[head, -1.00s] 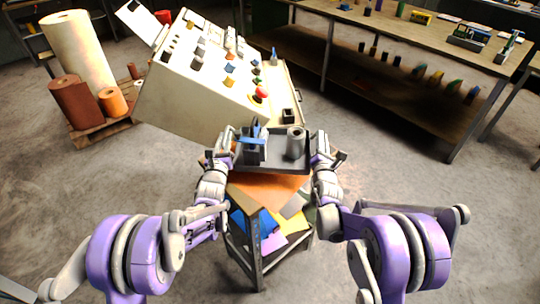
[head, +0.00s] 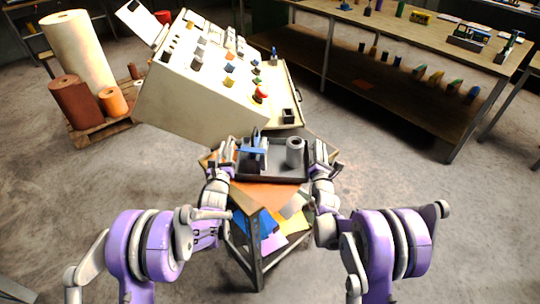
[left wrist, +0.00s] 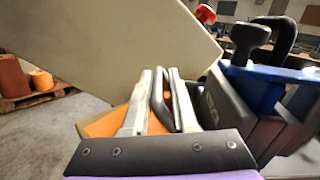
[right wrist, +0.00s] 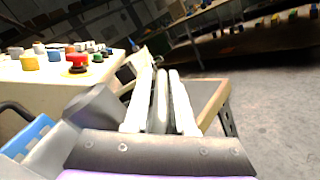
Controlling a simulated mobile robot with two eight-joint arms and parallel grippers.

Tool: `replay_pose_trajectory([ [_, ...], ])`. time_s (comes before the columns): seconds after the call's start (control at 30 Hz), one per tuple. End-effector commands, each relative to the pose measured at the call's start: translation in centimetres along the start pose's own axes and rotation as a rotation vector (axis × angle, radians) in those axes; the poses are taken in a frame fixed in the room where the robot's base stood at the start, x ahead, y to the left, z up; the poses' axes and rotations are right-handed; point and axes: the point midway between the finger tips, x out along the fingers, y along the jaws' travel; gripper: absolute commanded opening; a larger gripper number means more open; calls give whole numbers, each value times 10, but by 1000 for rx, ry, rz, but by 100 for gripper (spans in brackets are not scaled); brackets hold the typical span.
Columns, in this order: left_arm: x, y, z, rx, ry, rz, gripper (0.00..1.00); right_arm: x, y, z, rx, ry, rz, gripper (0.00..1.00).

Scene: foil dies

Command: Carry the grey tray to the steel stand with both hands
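The dark grey tray (head: 272,179) is in the middle of the head view, roughly level, over the far part of a small steel-legged stand (head: 257,262). I cannot tell whether it touches the stand's top.
A cream control cabinet (head: 190,105) with a red button (head: 261,93) stands just behind the tray. Paper rolls (head: 78,52) stand on a pallet at left. A long workbench (head: 420,40) is at back right. Open concrete floor (head: 400,185) lies to the right.

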Motion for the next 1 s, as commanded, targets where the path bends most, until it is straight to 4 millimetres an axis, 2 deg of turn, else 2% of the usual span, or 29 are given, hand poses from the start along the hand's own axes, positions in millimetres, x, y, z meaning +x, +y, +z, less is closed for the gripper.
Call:
replay_pose_trajectory([
  [0.03, 0, -1, 1, 0, -1, -1, 35, 0, 1, 1, 0, -1, 1, 32],
  [0.1, 0, -1, 1, 0, -1, -1, 48, 0, 1, 1, 0, -1, 1, 45],
  [0.13, 0, 0, 1, 0, -1, -1, 51, 0, 1, 1, 0, -1, 1, 48],
  [0.67, -2, 0, 1, -1, 0, 1, 51, 0, 0, 2, 0, -2, 0, 48],
  [0.77, -12, 1, 1, -1, 0, 1, 51, 0, 0, 2, 0, -2, 0, 48],
  [1.0, -60, 0, 2, -2, 0, 1, 51, 0, 0, 2, 0, -2, 0, 48],
])
